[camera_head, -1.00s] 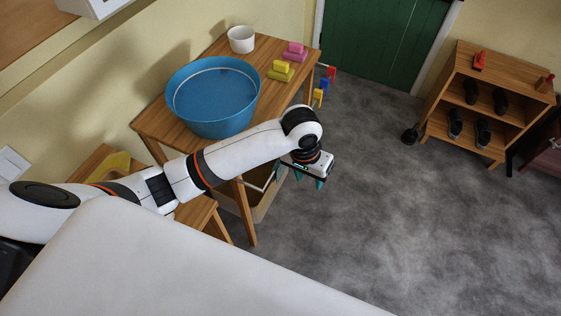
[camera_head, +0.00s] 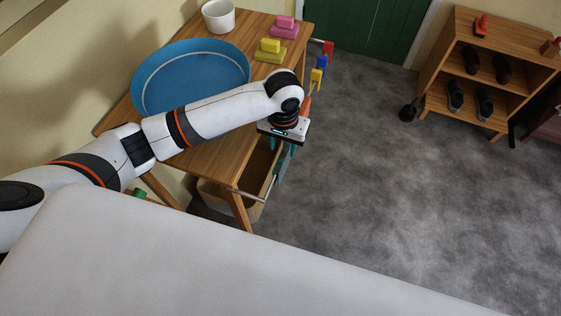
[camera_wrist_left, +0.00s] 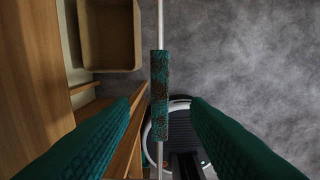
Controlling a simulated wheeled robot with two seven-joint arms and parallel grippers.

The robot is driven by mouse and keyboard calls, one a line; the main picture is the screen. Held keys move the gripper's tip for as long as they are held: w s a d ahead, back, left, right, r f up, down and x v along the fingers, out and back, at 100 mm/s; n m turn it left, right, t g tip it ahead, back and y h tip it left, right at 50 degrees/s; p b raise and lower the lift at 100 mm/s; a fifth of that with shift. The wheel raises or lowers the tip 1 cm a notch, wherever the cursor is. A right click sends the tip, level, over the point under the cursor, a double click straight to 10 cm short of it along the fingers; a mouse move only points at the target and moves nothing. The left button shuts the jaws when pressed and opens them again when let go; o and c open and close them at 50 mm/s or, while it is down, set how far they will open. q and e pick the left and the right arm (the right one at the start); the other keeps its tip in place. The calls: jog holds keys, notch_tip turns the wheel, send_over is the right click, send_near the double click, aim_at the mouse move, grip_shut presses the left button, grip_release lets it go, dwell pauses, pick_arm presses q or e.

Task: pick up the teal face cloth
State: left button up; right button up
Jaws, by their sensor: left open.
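The teal face cloth (camera_wrist_left: 160,95), with a brown pattern, hangs over a thin pale rail (camera_wrist_left: 159,22) in the left wrist view. My left gripper (camera_wrist_left: 160,102) is open, with one teal finger on each side of the cloth and clear gaps to both. In the head view, my left gripper (camera_head: 282,152) points down beside the table's right edge, near the rail (camera_head: 248,194). The cloth and the teal fingers are hard to tell apart there. My right gripper is not in view.
The wooden table (camera_head: 228,158) bears a blue basin (camera_head: 190,70), a white pot (camera_head: 218,17), and yellow (camera_head: 270,47) and pink (camera_head: 284,25) blocks. A tan bin (camera_wrist_left: 110,40) stands below. Coloured pegs (camera_head: 321,62) stick out past the table.

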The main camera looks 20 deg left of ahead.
aim_at(282, 157)
pick_arm(q)
jog(key=shift+d+f, duration=0.1)
jog(key=shift+f, duration=1.25)
notch_tip(282, 157, down, 4)
jog(key=shift+s+f, duration=0.15)
jog(key=shift+f, duration=0.35)
grip_shut()
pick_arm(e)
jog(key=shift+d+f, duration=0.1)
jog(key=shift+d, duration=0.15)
